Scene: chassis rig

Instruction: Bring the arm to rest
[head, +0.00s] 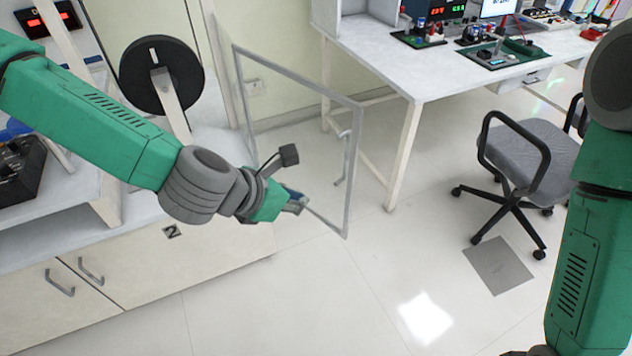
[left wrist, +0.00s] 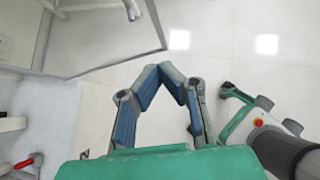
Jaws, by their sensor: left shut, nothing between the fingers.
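My left arm comes in from the left in the head view, and its gripper (head: 294,204) hangs in the air past the front of the left bench. In the left wrist view the gripper's blue-grey fingers (left wrist: 160,74) bend inward and meet at the tips, with nothing between them. In the head view the fingers are small and lie close to the lower edge of a grey-framed clear panel (head: 354,170); I cannot tell if they touch it. My right arm runs down the right edge of the head view, and its gripper is out of the picture.
The left bench (head: 235,254) has cabinet doors and carries a black reel (head: 161,76). A white table (head: 400,64) with electronics stands at the back right. A grey office chair (head: 525,155) stands near my right arm. The floor in the middle is clear.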

